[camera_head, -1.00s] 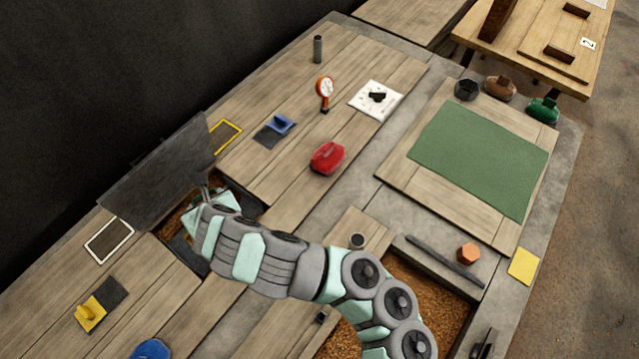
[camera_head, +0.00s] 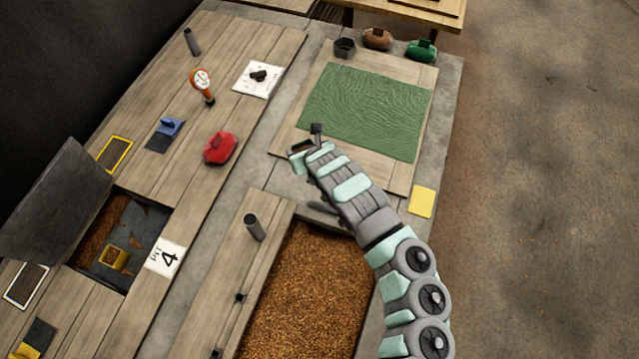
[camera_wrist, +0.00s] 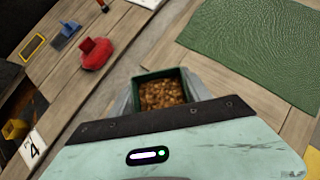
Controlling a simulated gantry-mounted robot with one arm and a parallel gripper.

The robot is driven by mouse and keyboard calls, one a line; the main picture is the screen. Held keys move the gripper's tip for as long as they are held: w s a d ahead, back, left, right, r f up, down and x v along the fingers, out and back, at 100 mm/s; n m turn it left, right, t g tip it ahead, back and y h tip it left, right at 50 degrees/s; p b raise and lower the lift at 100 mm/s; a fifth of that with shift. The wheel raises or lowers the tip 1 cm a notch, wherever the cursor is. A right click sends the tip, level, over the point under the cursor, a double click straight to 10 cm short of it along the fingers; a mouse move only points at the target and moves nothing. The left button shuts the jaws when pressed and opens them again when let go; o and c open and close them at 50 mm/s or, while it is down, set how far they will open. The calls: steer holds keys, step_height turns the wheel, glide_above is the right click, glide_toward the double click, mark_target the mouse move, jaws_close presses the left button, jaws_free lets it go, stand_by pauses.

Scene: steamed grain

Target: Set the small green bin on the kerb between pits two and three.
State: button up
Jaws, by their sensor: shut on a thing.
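My gripper (camera_head: 304,154) is shut on the small green bin (camera_wrist: 139,77), which is filled with brown grain in the wrist view. In the head view the bin (camera_head: 300,147) shows only as a small box at the end of my arm, near the lower left corner of the green mat's board. I cannot tell its height above the surface. Grey stone kerb (camera_head: 237,203) runs between the plank covers and the grain pit.
A large grain-filled pit (camera_head: 310,285) lies below my arm. A green mat (camera_head: 365,112), a red lidded object (camera_head: 220,148), an orange gauge (camera_head: 202,82) and a dark upright cylinder (camera_head: 254,227) stand around. A raised dark lid (camera_head: 55,208) is at left.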

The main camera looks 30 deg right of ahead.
mark_target(306, 182)
step_height(306, 182, down, 17)
steer(key=b, duration=0.4)
steer(key=shift+f+b, duration=0.15)
steer(key=shift+b, duration=0.15)
steer(key=o, duration=1.3)
steer(key=shift+r, duration=0.2)
steer(key=shift+s+d+r+p, duration=0.1)
steer(key=shift+s+r+p, duration=0.25)
steer(key=shift+s+p, duration=0.15)
steer(key=p+v, duration=0.4)
steer(key=v, duration=0.6)
steer(key=shift+s+r, duration=0.25)
steer(key=shift+s, duration=0.05)
